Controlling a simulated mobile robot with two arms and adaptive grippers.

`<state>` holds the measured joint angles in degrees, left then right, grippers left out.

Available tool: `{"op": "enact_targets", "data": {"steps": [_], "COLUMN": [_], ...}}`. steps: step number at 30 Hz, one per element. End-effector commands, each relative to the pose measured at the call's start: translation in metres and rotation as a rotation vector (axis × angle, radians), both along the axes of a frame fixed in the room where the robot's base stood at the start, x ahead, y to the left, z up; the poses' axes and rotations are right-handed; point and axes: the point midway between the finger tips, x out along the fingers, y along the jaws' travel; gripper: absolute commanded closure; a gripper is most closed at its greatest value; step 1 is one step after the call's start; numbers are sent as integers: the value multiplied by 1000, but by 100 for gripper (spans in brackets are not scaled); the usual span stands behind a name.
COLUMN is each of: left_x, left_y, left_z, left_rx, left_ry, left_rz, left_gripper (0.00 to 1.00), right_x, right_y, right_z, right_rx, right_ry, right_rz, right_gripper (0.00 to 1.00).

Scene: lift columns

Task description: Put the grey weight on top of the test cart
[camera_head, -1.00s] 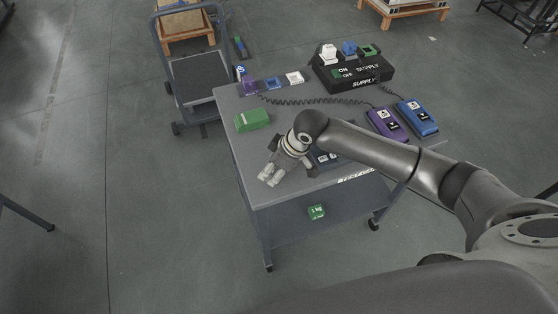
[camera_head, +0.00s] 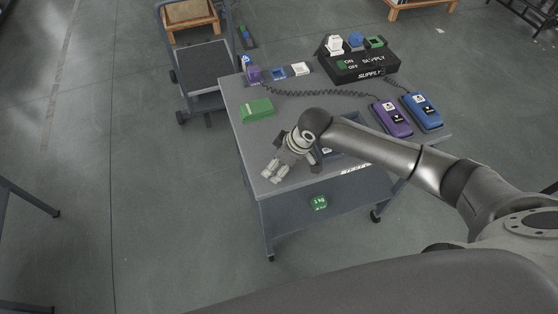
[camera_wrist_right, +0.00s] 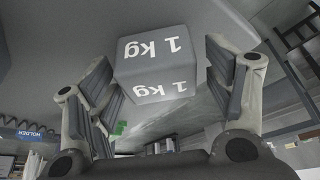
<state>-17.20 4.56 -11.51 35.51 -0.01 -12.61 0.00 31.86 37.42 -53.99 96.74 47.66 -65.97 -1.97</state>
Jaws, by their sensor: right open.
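The grey weight (camera_wrist_right: 155,65), a cube marked 1 kg, shows in the right wrist view between the two fingers of my right gripper (camera_wrist_right: 160,85). The fingers are open beside it; whether either touches it I cannot tell. In the head view my right gripper (camera_head: 272,174) is low over the near left corner of the test cart (camera_head: 245,140), a grey cart with a flat top and a lower shelf. I cannot pick out the grey weight there. My left gripper is not in view.
A green block (camera_head: 257,110) lies on the cart top. A black supply box (camera_head: 357,68), a purple device (camera_head: 392,118) and a blue device (camera_head: 422,112) stand farther right, with coiled cables. A green 5 kg weight (camera_head: 318,203) is on the lower shelf. A trolley (camera_head: 203,65) stands behind.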

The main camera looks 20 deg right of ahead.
Motion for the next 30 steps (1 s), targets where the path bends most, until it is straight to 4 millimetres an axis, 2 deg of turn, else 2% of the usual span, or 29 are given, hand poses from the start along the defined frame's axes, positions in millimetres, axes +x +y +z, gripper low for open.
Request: {"op": "enact_targets", "data": {"steps": [5, 8, 21, 30], "left_x": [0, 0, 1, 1], "left_y": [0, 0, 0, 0], "left_z": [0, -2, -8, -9], "left_rx": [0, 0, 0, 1], "left_ry": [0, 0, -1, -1], "left_rz": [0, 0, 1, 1], "left_gripper": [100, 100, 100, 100], "right_x": [-1, -4, -26, -31], "right_y": [-2, -6, -30, -34], "right_z": [7, 20, 99, 113], "right_rx": [-1, -1, -1, 0], "right_ry": [-1, -4, -3, 1], "right_rz": [-1, 0, -1, -1], "right_gripper": [25, 25, 25, 25]}}
